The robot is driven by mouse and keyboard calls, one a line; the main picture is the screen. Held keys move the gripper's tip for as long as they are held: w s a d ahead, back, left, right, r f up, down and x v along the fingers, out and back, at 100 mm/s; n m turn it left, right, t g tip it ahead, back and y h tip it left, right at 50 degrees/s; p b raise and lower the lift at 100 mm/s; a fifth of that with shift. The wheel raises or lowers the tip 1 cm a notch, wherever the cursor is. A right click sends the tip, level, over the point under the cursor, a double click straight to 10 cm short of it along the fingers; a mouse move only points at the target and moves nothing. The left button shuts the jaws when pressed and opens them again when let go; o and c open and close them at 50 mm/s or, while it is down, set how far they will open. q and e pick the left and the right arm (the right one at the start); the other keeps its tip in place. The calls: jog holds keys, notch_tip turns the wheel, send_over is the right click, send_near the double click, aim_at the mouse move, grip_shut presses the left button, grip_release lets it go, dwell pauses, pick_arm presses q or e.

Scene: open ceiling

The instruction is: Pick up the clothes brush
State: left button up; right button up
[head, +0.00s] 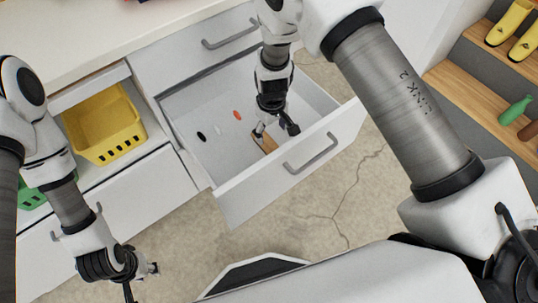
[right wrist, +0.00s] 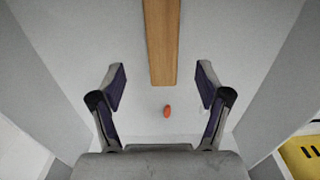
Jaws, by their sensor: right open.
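The clothes brush shows as a long light-brown wooden piece (head: 267,143) lying in the open drawer, near its front wall. In the right wrist view its plain wooden end (right wrist: 161,45) lies between and beyond the fingertips, and its far end is cut off by the frame. I see no bristles. My right gripper (head: 275,130) is inside the drawer above the brush; it is open, with a finger on each side and a gap to the wood. My left gripper (head: 142,280) is low at the left, outside the drawer, with its fingers apart and empty.
The white drawer (head: 237,194) has walls around the right gripper. An orange oval (head: 237,115), a white one (head: 217,129) and a black one (head: 202,136) lie on its floor. A yellow basket (head: 105,125) and a green basket (head: 32,199) stand on the left.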

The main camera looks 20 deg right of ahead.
aim_at(270, 145)
jog(key=f, duration=0.2)
jog(key=f+b, duration=0.1)
jog(key=f, duration=0.5)
jog(key=shift+w+a+f, duration=0.1)
jog(key=shift+a, duration=0.15)
jog(key=c, duration=1.4)
notch_tip(270, 145, up, 18)
jog(key=p, duration=0.2)
jog(key=shift+p, duration=0.4)
